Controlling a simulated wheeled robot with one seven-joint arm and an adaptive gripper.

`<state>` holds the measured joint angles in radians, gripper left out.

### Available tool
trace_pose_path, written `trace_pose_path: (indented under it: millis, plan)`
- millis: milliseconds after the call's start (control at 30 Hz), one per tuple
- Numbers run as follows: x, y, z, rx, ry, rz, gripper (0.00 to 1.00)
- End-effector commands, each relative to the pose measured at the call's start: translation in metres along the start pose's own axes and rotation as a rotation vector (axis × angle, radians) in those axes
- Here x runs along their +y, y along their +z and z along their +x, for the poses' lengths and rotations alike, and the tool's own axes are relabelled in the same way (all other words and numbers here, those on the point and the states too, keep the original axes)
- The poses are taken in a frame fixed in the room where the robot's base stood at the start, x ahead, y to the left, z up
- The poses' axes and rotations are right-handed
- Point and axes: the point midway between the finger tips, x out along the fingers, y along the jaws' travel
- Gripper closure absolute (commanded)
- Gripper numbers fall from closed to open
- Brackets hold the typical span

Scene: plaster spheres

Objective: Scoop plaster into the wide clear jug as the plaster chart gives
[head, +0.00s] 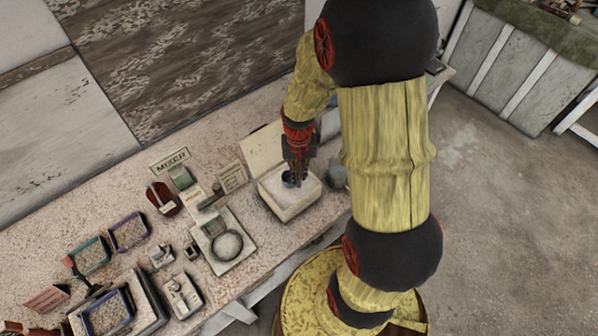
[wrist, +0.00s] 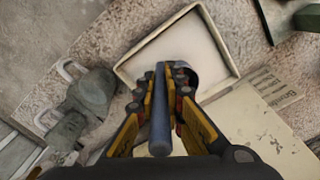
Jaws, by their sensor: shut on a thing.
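My gripper (head: 295,172) is over the cream tub (head: 289,212) of white plaster. In the wrist view my gripper (wrist: 168,80) is shut on the blue-grey handle of a scoop (wrist: 160,132). The scoop's round end is low inside the tub (wrist: 127,75), at the plaster (wrist: 178,48); its load is partly hidden by the fingers. A round vessel (head: 227,245), seemingly the wide clear jug, stands on a pale scale-like base (head: 213,222) left of the tub. I cannot tell how full it is. A small printed card (head: 232,177), perhaps the plaster chart, stands behind.
Grey vessels (wrist: 85,100) sit close beside the tub. A MIXER sign (head: 170,160), a red-brown container (head: 162,198) and several coloured trays (head: 128,231) crowd the table's left. Bare tabletop shows between the base and tub.

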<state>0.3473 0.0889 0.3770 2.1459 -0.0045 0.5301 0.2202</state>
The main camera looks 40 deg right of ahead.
Motion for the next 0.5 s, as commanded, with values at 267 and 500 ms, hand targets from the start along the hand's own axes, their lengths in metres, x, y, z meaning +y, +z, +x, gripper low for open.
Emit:
trace_pose_path:
  millis: [267,500]
  plan:
    - [0.000,0.000,0.028,-0.001,0.000,0.000,1.00]
    - [0.000,0.000,0.049,0.000,0.000,0.000,1.00]
